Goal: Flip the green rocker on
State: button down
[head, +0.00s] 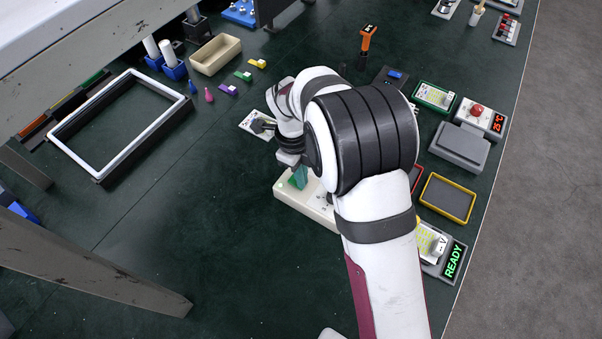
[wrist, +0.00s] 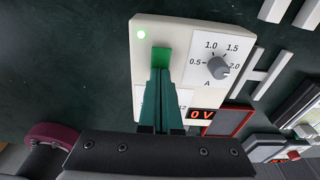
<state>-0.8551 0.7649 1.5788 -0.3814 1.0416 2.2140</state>
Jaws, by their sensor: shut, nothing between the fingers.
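The green rocker (wrist: 161,58) sits on a cream housing (wrist: 189,28), near a lit green lamp (wrist: 141,35). My gripper (wrist: 160,74) is shut and empty, its teal fingertips at the rocker's lower edge in the wrist view. They hide part of the rocker, and I cannot tell whether they touch it or which way it is tilted. The housing also carries a grey knob (wrist: 218,67) and a display (wrist: 202,115) reading 0 V. In the head view the housing (head: 318,208) is partly hidden by my arm.
A grey box (head: 460,146), a yellow-rimmed tray (head: 446,198) and a READY display (head: 454,261) stand right of my arm. A white-topped frame (head: 120,120) lies left. The dark table in front of the housing is clear.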

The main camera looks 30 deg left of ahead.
jog(key=shift+a+r, duration=0.2)
jog(key=shift+a, duration=0.6)
jog(key=shift+r, duration=0.15)
notch_tip(320, 180, up, 14)
jog(key=d, duration=0.1)
jog(key=shift+d, duration=0.35)
jog(key=shift+d, duration=0.1)
